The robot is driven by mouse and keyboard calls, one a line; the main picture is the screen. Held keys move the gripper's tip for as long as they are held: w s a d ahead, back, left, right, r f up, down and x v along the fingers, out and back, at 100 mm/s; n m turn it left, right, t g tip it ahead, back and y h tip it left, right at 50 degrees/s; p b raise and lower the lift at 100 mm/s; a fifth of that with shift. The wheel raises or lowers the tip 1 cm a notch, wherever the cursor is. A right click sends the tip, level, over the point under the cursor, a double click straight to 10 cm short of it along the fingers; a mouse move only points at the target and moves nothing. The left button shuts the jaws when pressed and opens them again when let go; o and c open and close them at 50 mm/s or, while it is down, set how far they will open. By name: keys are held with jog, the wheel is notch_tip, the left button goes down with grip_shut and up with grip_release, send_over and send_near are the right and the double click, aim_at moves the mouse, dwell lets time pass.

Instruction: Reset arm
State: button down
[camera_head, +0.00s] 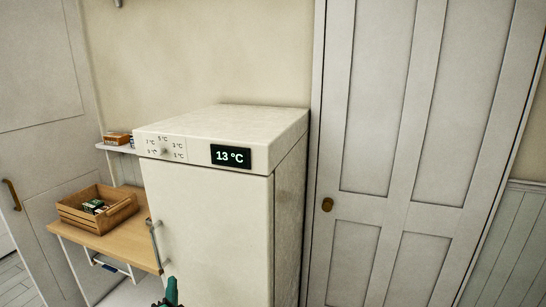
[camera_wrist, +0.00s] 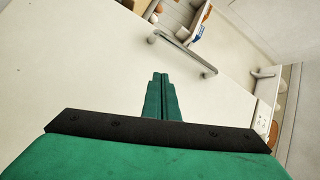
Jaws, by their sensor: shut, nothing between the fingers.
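My gripper (camera_head: 171,288) shows as a small green tip at the bottom edge of the head view, in front of the lower part of a white fridge (camera_head: 205,210). In the wrist view, the green fingers of my gripper (camera_wrist: 160,76) are together with nothing between them. The fridge door (camera_wrist: 90,60) fills much of the wrist view, with its metal handle (camera_wrist: 183,52) ahead of the fingertips and apart from them. The rest of my arm is hidden in the head view.
The fridge display (camera_head: 231,156) reads 13 °C, beside a dial (camera_head: 164,151). Left of the fridge, a wooden crate (camera_head: 72,214) holding small items stands on a wooden shelf (camera_head: 128,244). An orange box (camera_head: 117,139) sits on a higher shelf. A closed panelled door (camera_head: 385,180) is at right.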

jog(key=s+d+f+n+h, duration=0.15)
jog(key=s+d+f, duration=0.25)
jog(key=d, duration=0.5)
jog(key=s+d+f+n, duration=0.3)
jog(key=s+d+f, duration=0.1)
jog(key=d, duration=0.5)
jog(key=s+d+f+n, duration=0.2)
jog(key=s+d, duration=0.4)
jog(key=s, duration=0.1)
jog(key=s+d+f+n, duration=0.1)
jog(key=s+d+f, duration=0.2)
jog(key=s+d, duration=0.35)
jog(key=s+d+n+g+h, duration=0.1)
jog(key=s+d, duration=0.1)
jog(key=s, duration=0.7)
jog(key=s+d+n+h, duration=0.1)
jog(key=s+d, duration=0.1)
jog(key=s, duration=0.8)
jog(key=s+r+h, duration=0.1)
jog(key=s+r, duration=0.3)
jog(key=s, duration=0.3)
jog(key=s+r+g+h, duration=0.1)
jog(key=s+r, duration=0.3)
jog(key=s, duration=0.3)
jog(key=shift+a, duration=0.4)
